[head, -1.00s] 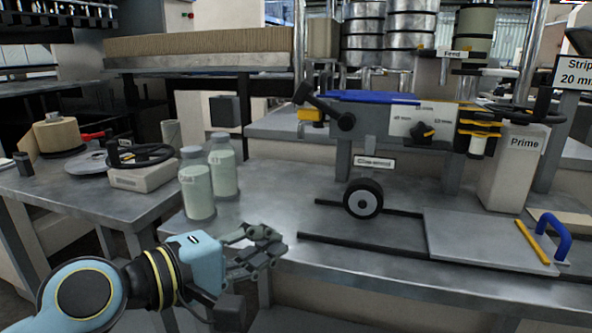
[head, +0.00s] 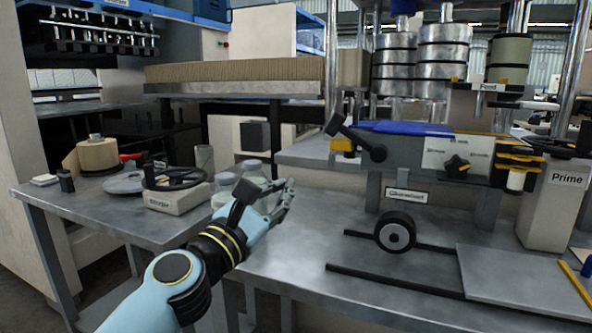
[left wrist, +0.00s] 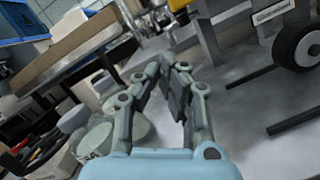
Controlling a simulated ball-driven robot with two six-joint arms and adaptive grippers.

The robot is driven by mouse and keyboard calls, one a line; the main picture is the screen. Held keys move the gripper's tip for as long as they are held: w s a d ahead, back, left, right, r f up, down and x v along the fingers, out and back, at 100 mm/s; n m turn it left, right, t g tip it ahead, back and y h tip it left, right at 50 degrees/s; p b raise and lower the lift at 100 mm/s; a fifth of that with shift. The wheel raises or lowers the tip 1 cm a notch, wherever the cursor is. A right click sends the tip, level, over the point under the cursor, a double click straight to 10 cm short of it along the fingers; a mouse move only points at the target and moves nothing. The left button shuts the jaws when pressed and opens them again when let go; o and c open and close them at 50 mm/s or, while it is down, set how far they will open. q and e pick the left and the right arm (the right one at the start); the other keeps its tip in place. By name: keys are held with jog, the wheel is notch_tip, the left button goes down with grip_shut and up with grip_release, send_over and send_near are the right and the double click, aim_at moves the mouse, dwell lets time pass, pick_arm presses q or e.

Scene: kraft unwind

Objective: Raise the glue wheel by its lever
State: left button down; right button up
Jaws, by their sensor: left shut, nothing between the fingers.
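The glue wheel (head: 395,232) is a black wheel with a grey hub, low over the steel bench below its label (head: 407,196). It also shows at the top right of the left wrist view (left wrist: 300,44). A dark lever (head: 350,134) slants up and left from a round pivot on the glue unit. My left gripper (head: 288,190) is shut and empty, left of the wheel and below the lever, apart from both. In the left wrist view its fingers (left wrist: 177,68) come together at their tips. My right gripper is not in view.
Pale bottles (head: 252,170) stand just behind and left of my left gripper. Dark rails (head: 400,281) and a flat plate (head: 520,275) lie on the bench. A box with a black handwheel (head: 177,190) stands at left.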

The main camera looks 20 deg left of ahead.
aim_at(355, 133)
pick_arm(q)
jog(key=w+d+r+p, duration=0.3)
jog(key=w+r+p, duration=0.1)
jog(key=w, duration=0.4)
jog(key=shift+w+d+r, duration=0.25)
jog(key=shift+w+r, duration=0.1)
jog(key=shift+r, duration=0.3)
jog(key=shift+r, duration=0.15)
jog(key=shift+r+m+p, duration=0.25)
jog(key=shift+m+p, duration=0.15)
